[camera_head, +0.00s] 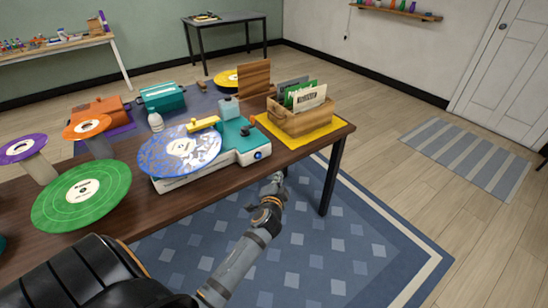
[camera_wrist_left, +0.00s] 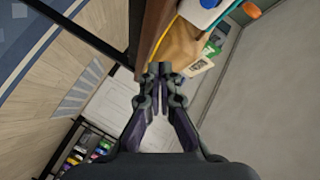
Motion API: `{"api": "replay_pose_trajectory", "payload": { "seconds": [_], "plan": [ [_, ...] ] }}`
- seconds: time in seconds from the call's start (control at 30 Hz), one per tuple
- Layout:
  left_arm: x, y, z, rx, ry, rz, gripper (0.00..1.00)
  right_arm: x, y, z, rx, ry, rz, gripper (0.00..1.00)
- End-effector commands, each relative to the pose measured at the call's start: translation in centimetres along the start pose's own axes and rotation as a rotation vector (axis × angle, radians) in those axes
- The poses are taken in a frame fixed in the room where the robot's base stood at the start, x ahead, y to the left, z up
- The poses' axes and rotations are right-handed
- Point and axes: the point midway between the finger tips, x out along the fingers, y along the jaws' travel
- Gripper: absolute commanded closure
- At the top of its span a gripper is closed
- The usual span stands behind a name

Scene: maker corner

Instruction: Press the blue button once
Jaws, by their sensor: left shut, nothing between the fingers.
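The blue button (camera_head: 259,155) is a small round knob on the front right corner of the white and teal record player (camera_head: 225,160). A blue and white patterned record (camera_head: 180,150) lies on the player. My left gripper (camera_head: 279,176) is in front of the table's edge, a little right of and below the button in the picture, apart from it. In the left wrist view its fingertips (camera_wrist_left: 160,69) are together with nothing between them. A blue spot (camera_wrist_left: 209,3) on a white body shows at that view's top edge, probably the button. My right gripper is not in view.
A wooden crate of record sleeves (camera_head: 299,118) stands on a yellow mat (camera_head: 338,124) right of the player. A green record (camera_head: 82,195) and an orange one (camera_head: 87,126) are at the left.

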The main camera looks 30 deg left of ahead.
Motion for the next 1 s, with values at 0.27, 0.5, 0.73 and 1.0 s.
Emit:
{"api": "replay_pose_trajectory", "payload": {
  "seconds": [0.27, 0.5, 0.73, 1.0],
  "plan": [
    [0.0, -0.1, -0.1, 0.001, 0.001, -0.003, 1.0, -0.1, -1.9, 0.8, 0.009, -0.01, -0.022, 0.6],
    [0.9, -0.8, 0.5, 0.005, 0.003, -0.003, 1.0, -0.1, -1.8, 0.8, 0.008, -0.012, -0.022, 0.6],
    [3.2, -2.5, 2.3, 0.005, 0.002, -0.003, 1.0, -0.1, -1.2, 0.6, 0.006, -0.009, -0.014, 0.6],
    [5.5, -4.1, 3.9, 0.002, 0.003, -0.002, 1.0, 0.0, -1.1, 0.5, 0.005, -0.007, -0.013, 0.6]
  ]
}}
